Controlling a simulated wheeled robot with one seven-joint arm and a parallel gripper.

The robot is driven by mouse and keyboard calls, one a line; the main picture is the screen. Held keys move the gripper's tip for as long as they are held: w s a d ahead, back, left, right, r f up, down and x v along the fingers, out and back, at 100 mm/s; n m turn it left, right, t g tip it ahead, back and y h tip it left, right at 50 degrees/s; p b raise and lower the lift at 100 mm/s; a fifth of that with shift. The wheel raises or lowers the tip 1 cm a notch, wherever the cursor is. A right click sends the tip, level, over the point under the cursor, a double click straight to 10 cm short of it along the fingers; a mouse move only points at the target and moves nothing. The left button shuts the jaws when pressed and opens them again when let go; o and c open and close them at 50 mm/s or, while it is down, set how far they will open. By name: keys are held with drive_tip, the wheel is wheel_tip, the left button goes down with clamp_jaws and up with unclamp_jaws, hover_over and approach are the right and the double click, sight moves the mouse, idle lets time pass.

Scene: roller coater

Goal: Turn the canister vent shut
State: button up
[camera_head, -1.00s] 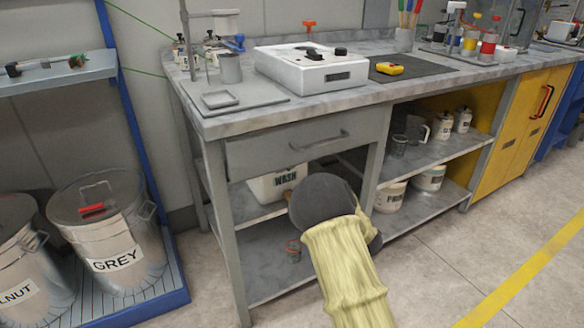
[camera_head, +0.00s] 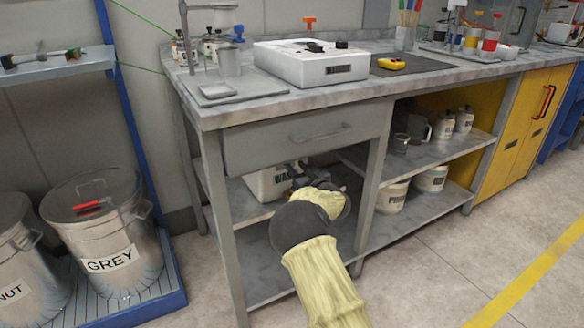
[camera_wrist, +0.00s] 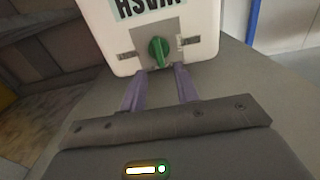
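The white canister (camera_head: 262,184) marked WASH stands on the shelf under the bench drawer; my arm hides part of its label. In the wrist view the canister (camera_wrist: 105,48) appears upside down. Its vent is a green handle (camera_wrist: 158,51) on a grey metal plate, with the handle in line with my fingers. My gripper (camera_wrist: 159,74) is open, with one purple finger to each side of the handle's near end. The fingertips are close to the plate; I cannot tell if they touch it. In the head view my gripper (camera_head: 298,173) is small and partly hidden by my arm.
The drawer (camera_head: 303,137) is just above my arm, and a bench leg (camera_head: 371,185) is close on its right. White tubs (camera_head: 430,179) stand on the lower right shelf. The GREY bin (camera_head: 108,245) stands at left. The floor at right is clear.

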drive_tip(key=shift+b+x, duration=0.5)
drive_tip(key=shift+x, duration=1.4)
clamp_jaws()
